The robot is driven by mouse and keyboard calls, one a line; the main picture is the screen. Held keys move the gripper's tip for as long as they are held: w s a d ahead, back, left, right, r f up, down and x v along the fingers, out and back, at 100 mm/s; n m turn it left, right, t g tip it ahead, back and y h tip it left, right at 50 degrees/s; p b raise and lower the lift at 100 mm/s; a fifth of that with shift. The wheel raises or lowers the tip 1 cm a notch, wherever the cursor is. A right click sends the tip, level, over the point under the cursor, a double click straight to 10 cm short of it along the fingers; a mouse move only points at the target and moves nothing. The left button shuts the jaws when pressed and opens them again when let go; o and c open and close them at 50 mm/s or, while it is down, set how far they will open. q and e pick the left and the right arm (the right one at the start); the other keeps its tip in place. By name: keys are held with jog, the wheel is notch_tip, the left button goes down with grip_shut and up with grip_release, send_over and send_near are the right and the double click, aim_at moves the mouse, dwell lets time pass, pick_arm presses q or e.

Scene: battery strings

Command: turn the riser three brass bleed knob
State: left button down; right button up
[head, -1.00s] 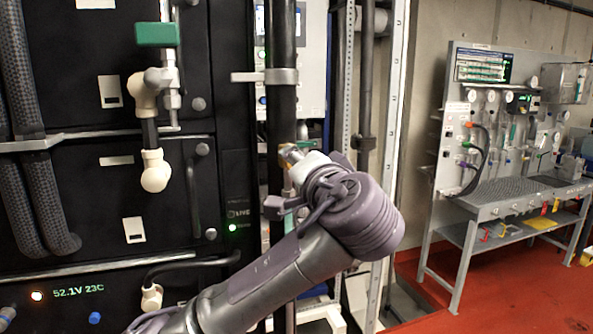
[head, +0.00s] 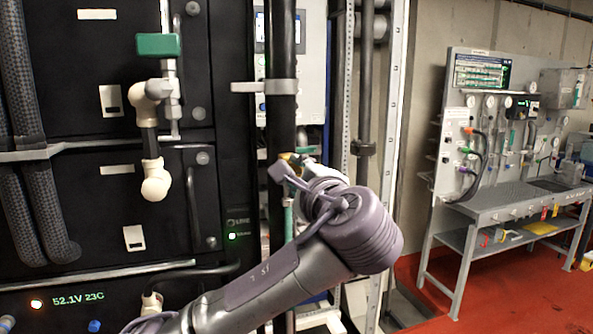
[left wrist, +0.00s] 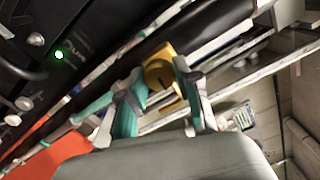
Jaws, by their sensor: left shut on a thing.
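The brass bleed knob (left wrist: 158,73) shows in the left wrist view as a yellow-gold piece between the fingers of my left gripper (left wrist: 161,80). The gripper is shut on it, with one finger on each side. In the head view my left gripper (head: 290,163) is at the dark vertical riser pipe (head: 282,120), and only a small yellow bit of the knob (head: 286,156) shows. My wrist and gripper hide the rest of it. My right gripper is in neither view.
Black battery cabinets (head: 70,100) with pale valve fittings and a green handle (head: 158,45) stand at the left. A workbench (head: 510,200) stands at the right on open red floor.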

pick_arm(q)
jog(key=m+p, duration=0.1)
jog(key=m, duration=0.3)
jog(key=shift+m+p, duration=0.3)
jog(key=m+p, duration=0.1)
jog(key=m, duration=0.2)
jog(key=shift+f+m+p, duration=0.1)
jog(key=shift+m+p, duration=0.3)
jog(key=m+p, duration=0.2)
jog(key=m, duration=0.2)
jog(key=shift+p, duration=0.35)
jog(key=shift+f+m+p, duration=0.2)
jog(key=shift+m+p, duration=0.9)
jog(key=shift+m, duration=0.9)
jog(key=c, duration=0.9)
grip_release()
jog(key=shift+c, duration=0.2)
jog(key=shift+o, duration=0.7)
jog(key=shift+r, duration=0.1)
